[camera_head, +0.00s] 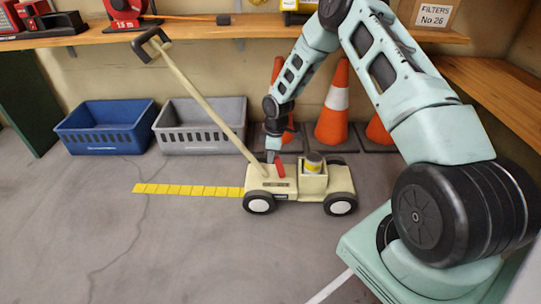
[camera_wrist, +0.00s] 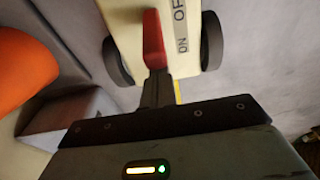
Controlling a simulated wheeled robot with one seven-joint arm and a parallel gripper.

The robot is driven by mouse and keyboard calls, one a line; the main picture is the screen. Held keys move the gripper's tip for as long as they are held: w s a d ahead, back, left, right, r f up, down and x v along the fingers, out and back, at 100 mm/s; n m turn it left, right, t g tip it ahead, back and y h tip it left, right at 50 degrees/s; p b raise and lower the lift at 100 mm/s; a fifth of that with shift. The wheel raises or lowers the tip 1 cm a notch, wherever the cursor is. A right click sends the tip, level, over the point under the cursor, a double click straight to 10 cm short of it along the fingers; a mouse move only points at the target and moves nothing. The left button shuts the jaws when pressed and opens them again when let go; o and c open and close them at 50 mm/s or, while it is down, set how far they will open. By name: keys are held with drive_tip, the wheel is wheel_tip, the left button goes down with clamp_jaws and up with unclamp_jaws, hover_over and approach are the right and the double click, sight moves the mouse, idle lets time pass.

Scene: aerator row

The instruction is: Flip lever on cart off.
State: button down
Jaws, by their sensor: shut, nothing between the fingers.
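A beige wheeled cart (camera_head: 285,184) with a long slanted handle stands on the grey floor. A short red lever (camera_head: 280,169) sticks up from its top and also shows in the wrist view (camera_wrist: 152,38). Beside the lever in the wrist view, "ON" is printed nearer my gripper and a partly cut-off "OF" farther away. My gripper (camera_head: 271,157) is shut and empty, just left of the lever in the head view. In the wrist view its fingertips (camera_wrist: 156,82) meet the near end of the lever; I cannot tell whether they touch it.
Blue (camera_head: 105,128) and grey (camera_head: 200,128) crates stand by the wall under a wooden shelf (camera_head: 200,32). A yellow strip (camera_head: 188,190) runs left; floor in front is clear.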

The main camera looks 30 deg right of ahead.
sight(279, 157)
drive_tip(key=s+d+r+y+p, duration=0.1)
drive_tip(key=p, duration=0.2)
drive_tip(key=shift+d+r+t, duration=0.1)
drive_tip(key=shift+d+t, duration=0.05)
drive_tip(key=shift+t, duration=0.25)
drive_tip(key=shift+s+d+p, duration=0.25)
drive_tip(key=shift+d+p, duration=0.05)
drive_tip(key=shift+p, duration=0.5)
drive_tip(key=shift+s+d+f, duration=0.1)
drive_tip(key=shift+d+f, duration=0.05)
drive_tip(key=shift+f, duration=0.05)
drive_tip(key=shift+s+d, duration=0.1)
drive_tip(key=shift+d, duration=0.05)
